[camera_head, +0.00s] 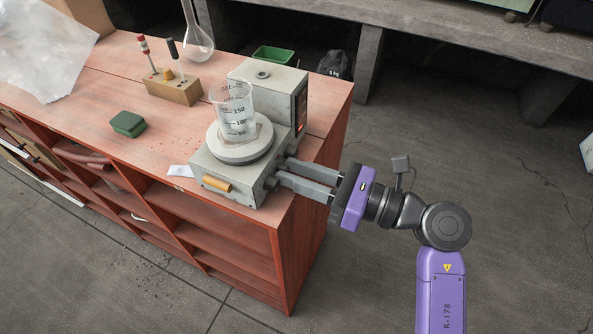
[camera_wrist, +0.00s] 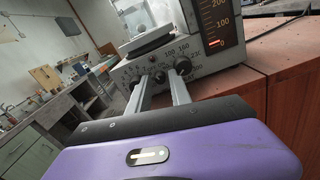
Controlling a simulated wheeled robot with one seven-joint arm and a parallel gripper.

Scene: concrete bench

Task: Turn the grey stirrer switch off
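The grey stirrer (camera_head: 222,174) stands at the right end of the red-brown bench top, with a round plate on top. Its control face turns toward my gripper and shows in the wrist view (camera_wrist: 207,62), with a printed number scale and a black knob (camera_wrist: 182,66). A small dark part, perhaps the switch (camera_wrist: 160,77), shows between my fingertips; its position cannot be read. My gripper (camera_head: 282,171) reaches in from the right, its two fingers apart and their tips close to the control face. The wrist view shows the same gap (camera_wrist: 158,80). Contact cannot be told.
A glass beaker (camera_head: 234,115) stands on the stirrer's plate. Behind it is a grey box with a lit display (camera_head: 300,104). A wooden rack (camera_head: 173,88), a flask (camera_head: 198,42), a green box (camera_head: 128,124) and a green tray (camera_head: 272,55) are farther off. Open floor lies right.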

